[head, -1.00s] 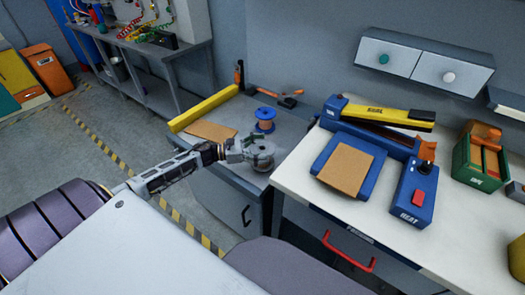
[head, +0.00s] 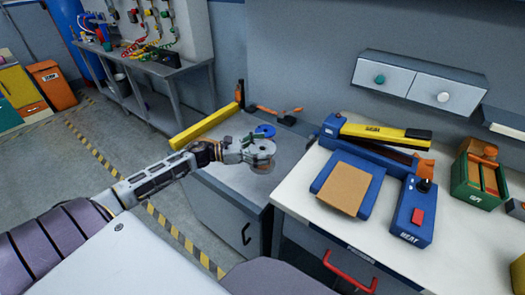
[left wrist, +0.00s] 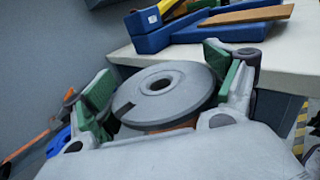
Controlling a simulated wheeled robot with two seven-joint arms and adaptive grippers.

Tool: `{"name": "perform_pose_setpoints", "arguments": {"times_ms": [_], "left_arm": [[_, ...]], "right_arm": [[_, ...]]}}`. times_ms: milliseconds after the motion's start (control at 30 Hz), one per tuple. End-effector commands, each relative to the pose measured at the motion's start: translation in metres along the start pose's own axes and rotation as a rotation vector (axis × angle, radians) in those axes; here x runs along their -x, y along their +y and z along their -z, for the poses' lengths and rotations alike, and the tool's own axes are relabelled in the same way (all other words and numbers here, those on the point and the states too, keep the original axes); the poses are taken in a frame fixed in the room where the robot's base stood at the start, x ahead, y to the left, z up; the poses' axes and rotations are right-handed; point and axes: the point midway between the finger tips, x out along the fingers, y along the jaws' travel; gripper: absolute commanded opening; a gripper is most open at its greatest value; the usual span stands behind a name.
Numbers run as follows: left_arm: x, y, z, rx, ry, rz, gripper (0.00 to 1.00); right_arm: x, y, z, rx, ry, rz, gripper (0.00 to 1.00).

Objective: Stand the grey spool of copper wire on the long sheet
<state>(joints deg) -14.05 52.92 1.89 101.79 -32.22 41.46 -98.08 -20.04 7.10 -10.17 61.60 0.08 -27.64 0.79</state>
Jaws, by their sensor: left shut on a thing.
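The grey spool (head: 264,158) is in my left gripper (head: 247,151), held by its edge above the low grey cabinet. In the left wrist view the spool (left wrist: 165,91) shows its round grey flange and centre hole, with a strip of copper colour under it. The green finger pads lie on either side of it. A brown sheet (head: 344,188) lies on the blue plate of the sealer; its edge also shows in the left wrist view (left wrist: 246,15). Any sheet on the low cabinet is hidden behind my arm and gripper. My right gripper is not in view.
A blue spool (head: 264,130) stands on the low cabinet (head: 222,135), partly behind my gripper. A yellow bar (head: 205,126) and an orange-handled tool (head: 275,115) lie near it. The white table (head: 300,208) with the blue sealer (head: 412,210) stands to the right.

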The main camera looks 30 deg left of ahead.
Motion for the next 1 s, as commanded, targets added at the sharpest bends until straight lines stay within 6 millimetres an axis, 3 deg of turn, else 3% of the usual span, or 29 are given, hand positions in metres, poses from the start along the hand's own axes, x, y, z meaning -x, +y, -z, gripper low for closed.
{"name": "perform_pose_setpoints", "arguments": {"times_ms": [300,633,1000], "left_arm": [[0.0,0.0,-0.002,-0.002,-0.003,0.001,0.37],[-0.007,0.001,-0.01,-0.002,-0.005,-0.01,0.37],[-0.011,0.028,-0.056,-0.003,-0.002,-0.155,0.37]], "right_arm": [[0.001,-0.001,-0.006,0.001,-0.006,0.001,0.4],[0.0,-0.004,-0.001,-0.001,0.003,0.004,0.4],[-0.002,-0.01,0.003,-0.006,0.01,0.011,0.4]]}}
